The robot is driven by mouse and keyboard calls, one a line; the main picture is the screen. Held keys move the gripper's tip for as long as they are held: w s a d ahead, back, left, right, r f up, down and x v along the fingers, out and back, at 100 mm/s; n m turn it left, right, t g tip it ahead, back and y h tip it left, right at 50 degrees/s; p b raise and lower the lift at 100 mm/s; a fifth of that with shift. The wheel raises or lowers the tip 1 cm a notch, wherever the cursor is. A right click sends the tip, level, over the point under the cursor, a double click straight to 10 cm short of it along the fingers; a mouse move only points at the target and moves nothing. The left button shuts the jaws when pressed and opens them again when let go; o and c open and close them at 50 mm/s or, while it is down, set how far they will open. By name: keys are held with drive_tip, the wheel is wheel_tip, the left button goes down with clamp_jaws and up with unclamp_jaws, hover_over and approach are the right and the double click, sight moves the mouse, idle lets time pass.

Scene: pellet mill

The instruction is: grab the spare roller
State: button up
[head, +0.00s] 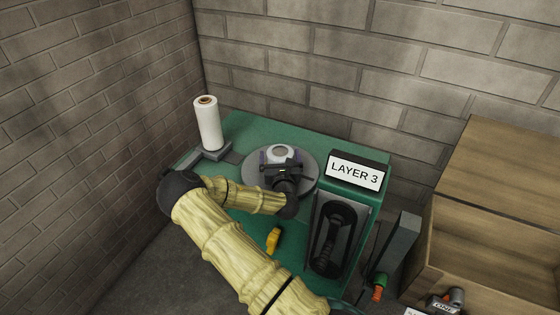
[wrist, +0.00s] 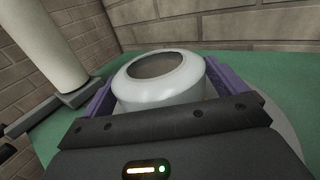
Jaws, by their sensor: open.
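A pale, hollow, ring-shaped piece (head: 279,152), which looks like the spare roller, stands on a round grey plate (head: 308,184) on the green machine top. In the wrist view the roller (wrist: 165,96) shows a rounded shoulder and a dark opening on top. My gripper (head: 281,163) is above the plate, at the roller. In the wrist view its two purple fingers (wrist: 165,84) stand apart, one on each side of the roller. I cannot tell whether they touch it. The roller's lower part is hidden behind the gripper body.
A tall white film roll (head: 207,124) stands on a grey bracket at left. A "LAYER 3" sign (head: 356,173) and a dark recessed panel are at right. A yellow object (head: 273,240) lies on the green top. A wooden crate (head: 490,255) is far right. Brick walls close off the back and left.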

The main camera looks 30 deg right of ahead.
sight(280, 152)
drive_tip(key=shift+c, duration=0.5)
drive_tip(key=c, duration=1.8)
drive_tip(key=shift+r, duration=0.15)
clamp_jaws()
wheel_tip(280, 152, up, 10)
drive_tip(key=shift+w+d+f, duration=0.1)
drive_tip(key=shift+f, duration=0.15)
drive_tip(key=shift+r, duration=0.3)
